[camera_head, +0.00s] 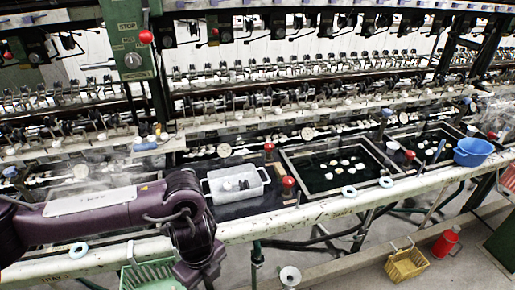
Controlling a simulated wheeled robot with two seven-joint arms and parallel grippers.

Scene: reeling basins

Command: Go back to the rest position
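My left arm (120,213) reaches in from the left in the head view and bends downward in front of the basin bench. Its lower end (197,262) runs toward the bottom edge of the picture, and no fingertips of my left gripper can be made out. My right arm and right gripper are not in view. A white tray (213,192) with handles sits on the bench right of my arm, with a few small light and dark things in it.
A dark basin (310,172) holds several pale cocoons. A blue tub (472,152) stands at right.

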